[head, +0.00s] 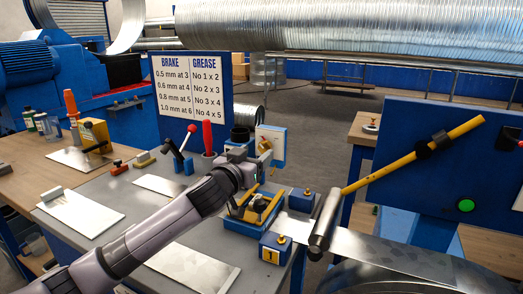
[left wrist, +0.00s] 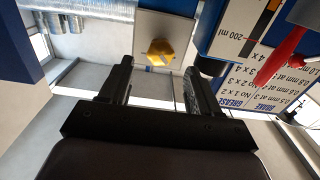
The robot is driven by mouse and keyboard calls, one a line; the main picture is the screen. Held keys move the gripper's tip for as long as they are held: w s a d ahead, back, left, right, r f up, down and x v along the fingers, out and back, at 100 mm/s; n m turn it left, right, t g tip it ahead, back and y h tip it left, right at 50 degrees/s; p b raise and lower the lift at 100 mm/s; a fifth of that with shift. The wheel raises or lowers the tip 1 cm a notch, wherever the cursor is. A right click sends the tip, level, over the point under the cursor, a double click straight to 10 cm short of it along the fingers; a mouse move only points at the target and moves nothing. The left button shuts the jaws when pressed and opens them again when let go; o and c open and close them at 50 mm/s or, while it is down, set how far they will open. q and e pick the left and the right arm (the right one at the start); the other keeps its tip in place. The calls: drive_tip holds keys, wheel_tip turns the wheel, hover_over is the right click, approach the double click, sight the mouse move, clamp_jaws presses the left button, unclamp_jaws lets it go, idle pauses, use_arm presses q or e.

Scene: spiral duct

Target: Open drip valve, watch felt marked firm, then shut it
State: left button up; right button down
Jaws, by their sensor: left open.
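A yellow knob (left wrist: 157,52) sits on a pale plate with blue edges (left wrist: 168,28); it looks like the drip valve. In the head view the plate (head: 277,145) stands at the back of the grey bench, and my left gripper (head: 257,152) is in front of it, partly covering it. In the left wrist view my left gripper (left wrist: 158,88) is open, with the knob beyond the fingertips and nothing between them. A blue block with yellow jaws (head: 256,207) stands on the bench below. I cannot make out any felt marked firm. My right gripper is not in view.
A brake and grease chart (head: 192,84) stands behind a red-handled tool (head: 207,136). Two blue boxes with yellow knobs (head: 301,200) (head: 275,247) stand at the bench's right side. Metal sheets (head: 82,213) lie on the left. A yellow lever (head: 405,157) slants across a blue panel on the right.

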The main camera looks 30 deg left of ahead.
sight(264, 147)
use_arm(q)
drive_tip(key=shift+w+a, duration=0.1)
drive_tip(key=shift+w, duration=1.95)
drive_tip(key=c, duration=1.1)
